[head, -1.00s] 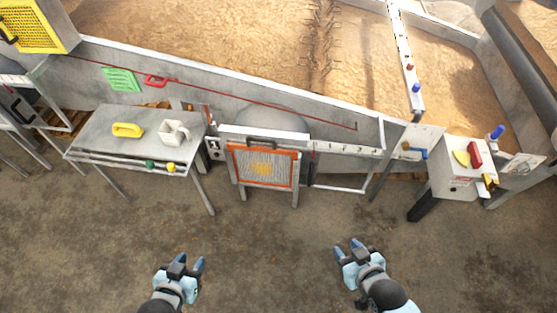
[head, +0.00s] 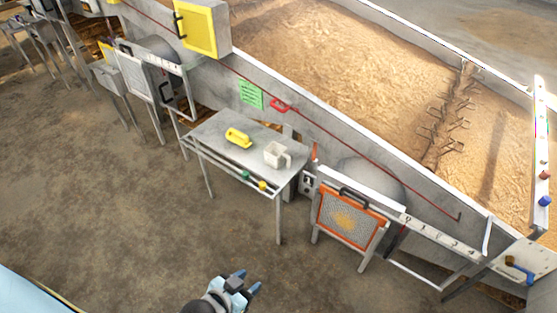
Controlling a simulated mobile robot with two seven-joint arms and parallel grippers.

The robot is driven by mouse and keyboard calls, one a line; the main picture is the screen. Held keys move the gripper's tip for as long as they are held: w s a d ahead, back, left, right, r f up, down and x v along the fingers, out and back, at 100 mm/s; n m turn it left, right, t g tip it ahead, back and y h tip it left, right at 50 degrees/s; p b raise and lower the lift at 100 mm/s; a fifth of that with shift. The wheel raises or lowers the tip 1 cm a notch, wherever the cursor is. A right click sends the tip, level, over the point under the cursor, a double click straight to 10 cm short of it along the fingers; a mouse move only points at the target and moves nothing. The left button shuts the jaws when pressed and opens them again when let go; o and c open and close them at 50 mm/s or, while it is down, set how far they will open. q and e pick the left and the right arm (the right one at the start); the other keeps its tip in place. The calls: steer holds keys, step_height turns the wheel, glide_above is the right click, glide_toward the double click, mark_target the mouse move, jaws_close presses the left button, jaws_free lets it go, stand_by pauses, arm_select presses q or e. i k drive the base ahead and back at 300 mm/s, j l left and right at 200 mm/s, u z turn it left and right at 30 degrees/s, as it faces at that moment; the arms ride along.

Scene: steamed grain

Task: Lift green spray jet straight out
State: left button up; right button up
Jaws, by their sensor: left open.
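A small green piece (head: 246,175), which looks like the green spray jet, sits in the front rail of a grey metal table (head: 215,130) in the head view. A similar yellow piece (head: 262,185) sits just right of it in the same rail. Both are too small to make out in detail. My left gripper (head: 247,281) is at the bottom centre, open and empty. It is below the table in the picture and well apart from the green piece. My right gripper is out of view.
On the table top are a yellow handled tool (head: 238,138) and a white jug (head: 277,155). An orange-framed mesh panel (head: 349,219) stands right of the table. A long grain trough (head: 330,135) runs behind. The floor (head: 120,215) in front is clear.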

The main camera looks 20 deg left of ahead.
mark_target(245, 176)
steer(key=i+j, duration=0.15)
steer(key=j, duration=0.25)
steer(key=i+j+z, duration=0.15)
steer(key=j, duration=0.2)
steer(key=i+j, duration=0.2)
steer(key=j, duration=0.2)
steer(key=i+j+z, duration=0.1)
steer(key=j, duration=0.3)
steer(key=i+j, duration=0.15)
steer(key=j, duration=0.25)
steer(key=i+j+z, duration=0.15)
steer(key=j, duration=0.3)
